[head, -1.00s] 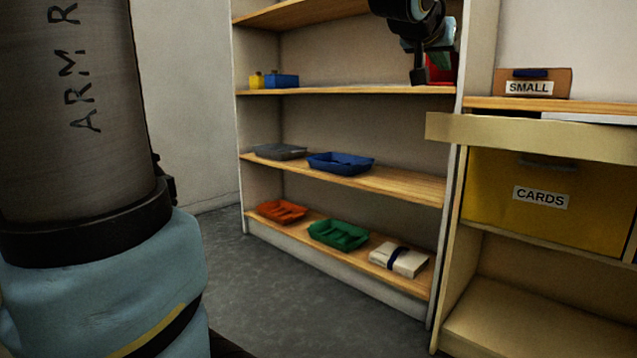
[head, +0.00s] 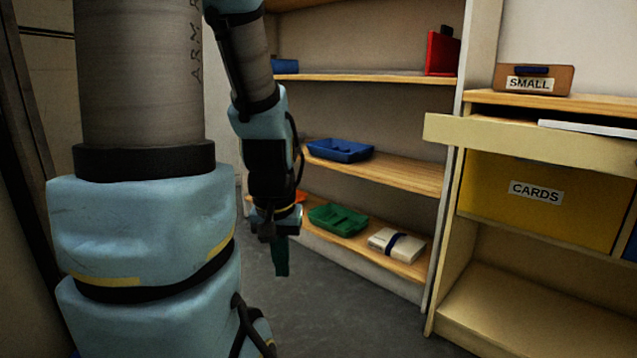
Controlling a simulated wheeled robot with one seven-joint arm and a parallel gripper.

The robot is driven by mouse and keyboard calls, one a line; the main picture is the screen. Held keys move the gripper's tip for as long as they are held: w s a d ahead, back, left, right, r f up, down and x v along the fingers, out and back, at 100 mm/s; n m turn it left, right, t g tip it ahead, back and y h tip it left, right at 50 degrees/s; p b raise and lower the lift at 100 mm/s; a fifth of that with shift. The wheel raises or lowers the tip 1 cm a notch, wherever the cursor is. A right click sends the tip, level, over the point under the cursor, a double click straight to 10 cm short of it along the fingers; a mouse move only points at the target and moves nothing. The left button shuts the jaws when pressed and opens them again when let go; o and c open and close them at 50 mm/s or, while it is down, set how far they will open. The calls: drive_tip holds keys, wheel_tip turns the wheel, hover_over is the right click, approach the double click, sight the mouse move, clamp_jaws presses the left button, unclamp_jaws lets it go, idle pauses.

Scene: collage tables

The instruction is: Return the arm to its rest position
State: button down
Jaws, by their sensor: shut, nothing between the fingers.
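My arm is folded in the left half of the head view, with its forearm hanging down in front of the shelf unit. My gripper (head: 280,266) is at the lower end, pointing down over the grey floor. Its fingers look closed together and I see nothing held in them. It is apart from the shelves in the picture and hides part of the lower left shelf area.
The shelf unit holds a blue tray (head: 340,150), a green tray (head: 338,219), a white bundle with a dark band (head: 396,245) and a red item (head: 441,54). A cabinet at right has a yellow CARDS box (head: 545,215) and a SMALL box (head: 534,79). Floor between is clear.

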wheel_tip(320, 180, up, 37)
drive_tip(key=p, duration=3.5)
drive_tip(key=shift+w, duration=0.1)
